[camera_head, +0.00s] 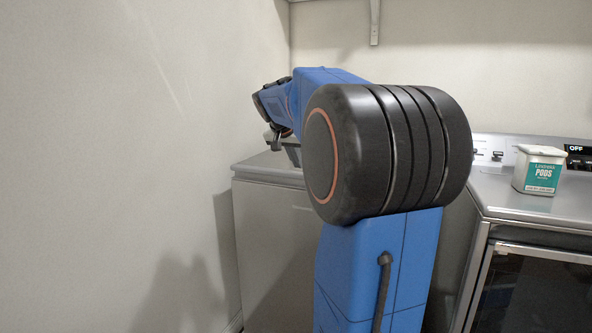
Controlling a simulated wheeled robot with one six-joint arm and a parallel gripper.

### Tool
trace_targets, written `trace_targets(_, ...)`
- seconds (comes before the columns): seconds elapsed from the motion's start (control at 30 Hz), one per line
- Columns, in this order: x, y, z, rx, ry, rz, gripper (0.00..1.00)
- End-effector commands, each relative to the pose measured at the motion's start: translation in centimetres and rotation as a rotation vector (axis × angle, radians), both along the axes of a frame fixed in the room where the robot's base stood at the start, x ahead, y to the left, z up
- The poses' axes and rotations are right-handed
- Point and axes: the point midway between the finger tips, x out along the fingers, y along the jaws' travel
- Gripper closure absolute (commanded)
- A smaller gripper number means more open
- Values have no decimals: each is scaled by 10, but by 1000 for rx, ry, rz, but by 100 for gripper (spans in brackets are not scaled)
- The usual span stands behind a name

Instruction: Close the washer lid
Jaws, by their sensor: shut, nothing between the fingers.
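The washer (268,235) is a grey top-loading box in the left middle, with a flat top seen at a low angle. My blue and black arm covers much of its right side, back and top. I cannot make out the lid clearly or tell its angle. My gripper (276,143) is small and dark, at the far end of the arm above the washer's top, near its left back part. It is shut with nothing in it. Whether it touches the washer or lid cannot be told.
A grey dryer (550,215) with a dark front door stands on the right. A white and teal pods box (539,170) sits on its top. A plain wall (120,150) rises close on the left. A shelf bracket (374,22) hangs on the back wall.

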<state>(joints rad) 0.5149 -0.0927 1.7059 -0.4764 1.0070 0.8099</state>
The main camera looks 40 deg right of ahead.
Motion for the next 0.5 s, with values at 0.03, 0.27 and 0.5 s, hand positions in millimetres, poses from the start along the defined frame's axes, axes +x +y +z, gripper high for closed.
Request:
trace_targets(0.03, -1, 0, 12, -3, -5, 0, 100)
trace_targets(0.27, -14, 33, 45, -6, -7, 4, 100)
trace_targets(0.5, -24, 57, 71, -5, -7, 2, 100)
